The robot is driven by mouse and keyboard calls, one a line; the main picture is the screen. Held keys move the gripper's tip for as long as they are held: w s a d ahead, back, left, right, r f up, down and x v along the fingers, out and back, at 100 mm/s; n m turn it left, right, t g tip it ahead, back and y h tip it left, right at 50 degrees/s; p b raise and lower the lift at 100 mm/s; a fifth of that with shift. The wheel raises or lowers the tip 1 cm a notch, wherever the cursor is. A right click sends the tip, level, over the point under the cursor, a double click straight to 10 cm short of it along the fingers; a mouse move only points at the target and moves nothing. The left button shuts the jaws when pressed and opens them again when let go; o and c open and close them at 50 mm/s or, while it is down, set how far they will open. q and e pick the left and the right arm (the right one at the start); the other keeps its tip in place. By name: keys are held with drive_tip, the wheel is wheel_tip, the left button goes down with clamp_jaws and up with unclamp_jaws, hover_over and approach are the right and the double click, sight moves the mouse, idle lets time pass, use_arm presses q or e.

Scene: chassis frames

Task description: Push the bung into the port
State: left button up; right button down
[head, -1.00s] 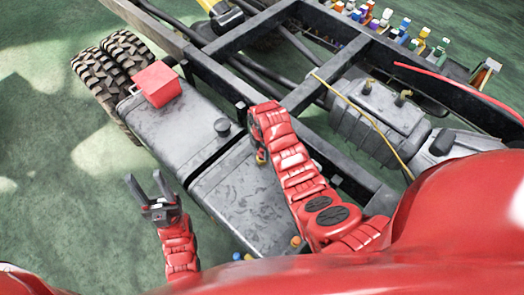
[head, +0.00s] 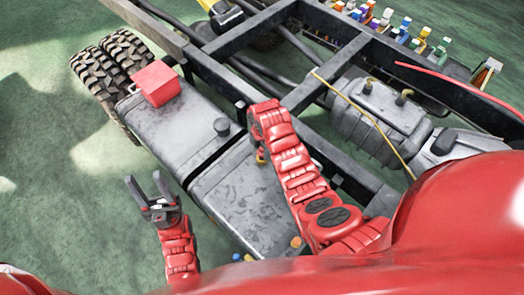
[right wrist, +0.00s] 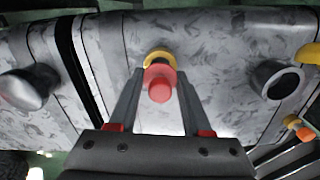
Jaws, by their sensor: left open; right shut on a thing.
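My right gripper (right wrist: 158,100) is shut on a red bung (right wrist: 160,88), its round end facing the camera. A yellow ring (right wrist: 157,57) shows just beyond the bung, against the grey tank (right wrist: 205,45). I cannot tell whether the ring is part of the port or of the bung, or how deep the bung sits. In the head view the right arm reaches over the tank (head: 245,210) and mostly hides its gripper; a small yellow piece (head: 261,158) shows beside it. My left gripper (head: 151,190) is open and empty, left of the tank, above the green floor.
A dark open neck (right wrist: 278,80) stands right of the bung and a dark cap (right wrist: 30,86) left. A red box (head: 157,83) sits on the farther tank. Chassis rails (head: 215,60) run behind. Small coloured fittings (head: 400,35) stand at the back right. The floor at left is clear.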

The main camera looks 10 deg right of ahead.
drive_tip(key=shift+f, duration=0.2)
drive_tip(key=shift+f+b, duration=0.35)
drive_tip(key=shift+b, duration=0.15)
drive_tip(key=shift+f+b, duration=0.3)
drive_tip(key=shift+c, duration=1.3)
unclamp_jaws()
drive_tip(key=shift+r, duration=0.15)
